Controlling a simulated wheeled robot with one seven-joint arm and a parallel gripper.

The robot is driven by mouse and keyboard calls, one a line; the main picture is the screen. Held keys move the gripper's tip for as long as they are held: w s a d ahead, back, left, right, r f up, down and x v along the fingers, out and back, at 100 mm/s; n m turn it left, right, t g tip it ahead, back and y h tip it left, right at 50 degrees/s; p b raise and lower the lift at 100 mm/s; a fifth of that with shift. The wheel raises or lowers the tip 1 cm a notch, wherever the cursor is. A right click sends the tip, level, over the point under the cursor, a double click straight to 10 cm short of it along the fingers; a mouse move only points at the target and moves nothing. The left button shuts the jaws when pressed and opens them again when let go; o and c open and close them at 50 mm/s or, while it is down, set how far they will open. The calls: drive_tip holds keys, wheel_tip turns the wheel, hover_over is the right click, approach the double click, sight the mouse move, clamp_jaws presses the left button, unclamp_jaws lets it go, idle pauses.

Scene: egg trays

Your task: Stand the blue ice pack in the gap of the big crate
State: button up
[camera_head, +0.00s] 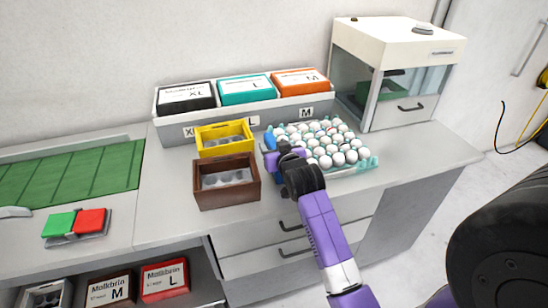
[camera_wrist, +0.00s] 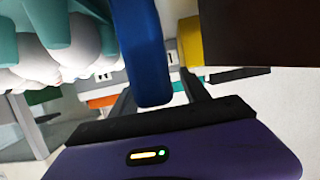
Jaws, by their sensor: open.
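The blue ice pack (camera_head: 270,141) is on the counter between the yellow crate (camera_head: 224,137) and the egg tray, partly hidden by my gripper (camera_head: 277,157). In the wrist view the ice pack (camera_wrist: 146,50) is a long blue slab, its near end between the two dark fingers of my gripper (camera_wrist: 160,88). The jaws are open; whether a finger touches it I cannot tell. The brown crate (camera_head: 228,193) looks the bigger of the two small crates and stands in front of the yellow one. It has pale, cup-like contents; its gap is not clear.
A teal tray (camera_head: 368,163) full of white eggs stands right of the ice pack. A grey rack (camera_head: 178,123) with black, teal and orange boxes stands behind. A glass-sided cabinet (camera_head: 400,60) is at back right.

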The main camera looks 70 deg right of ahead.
clamp_jaws()
drive_tip(key=shift+r, duration=0.1)
idle(0.3)
wheel_tip(320, 180, up, 20)
drive_tip(key=shift+p, duration=0.4)
